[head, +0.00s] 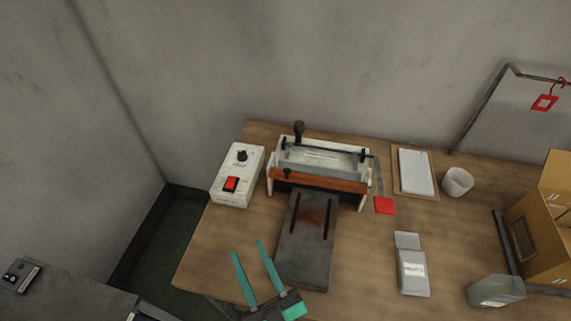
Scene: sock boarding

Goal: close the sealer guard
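The sealer (360,192) is a white-framed machine near the back of the wooden table. A clear grey panel (322,160), which looks like its guard, leans at the back of the frame, behind an orange-brown bar (320,181). It appears tilted back, but its exact angle is hard to tell. A black knob (299,131) stands up at its top left. A dark bed plate (306,240) extends toward the front. My gripper (248,248) has teal fingers, spread apart with nothing between them. It is left of the bed plate, in front of the sealer and apart from the guard.
A white control box (238,176) with a red switch stands left of the sealer. To the right are a red square (385,205), a clipboard (416,172), a white cup (457,182), a grey packet (412,272) and a cardboard box (540,225). Bare tabletop lies left of the bed plate.

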